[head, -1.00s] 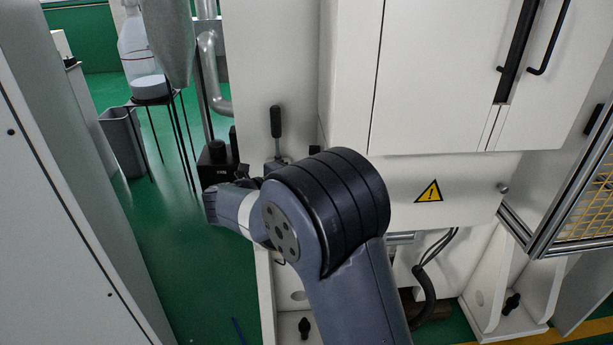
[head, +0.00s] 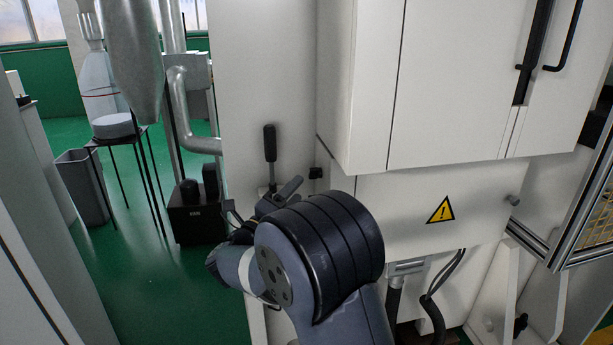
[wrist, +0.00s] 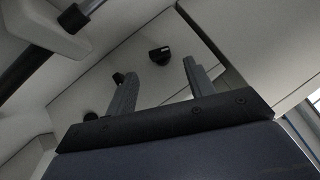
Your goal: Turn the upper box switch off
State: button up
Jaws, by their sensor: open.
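A black rotary knob (wrist: 160,55) with a pale mark sits on a light panel in the wrist view, beyond and between my fingertips. My gripper (wrist: 159,69) is open and empty, apart from the knob. A second black knob (wrist: 118,78) shows beside the left finger, partly covered by it. In the head view a small black knob (head: 316,173) sits on the white machine front, right of a black-handled lever (head: 270,143). I cannot tell which knob is the upper box switch, or whether this one matches one in the wrist view. My arm hides part of the panel below.
The white cabinet (head: 455,70) overhangs the panel, with a warning sign (head: 441,210) below it. A black box (head: 197,218) with two upright knobs stands left of my arm. A bottle stand (head: 118,138) and a grey bin (head: 82,185) stand farther left on green floor.

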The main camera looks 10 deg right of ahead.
aim_at(310, 175)
jog(key=x, duration=0.6)
jog(key=shift+w+d+p, duration=0.2)
jog(key=shift+p, duration=0.15)
jog(key=c, duration=1)
jog(key=r+n+y+p, duration=0.1)
jog(key=n+p, duration=0.1)
jog(key=shift+g+y+p, duration=0.4)
jog(key=shift+f+n+g+y+p, duration=0.2)
jog(key=shift+n+g+y+p, duration=0.2)
jog(key=shift+n+p, duration=0.6)
jog(key=shift+f, duration=0.1)
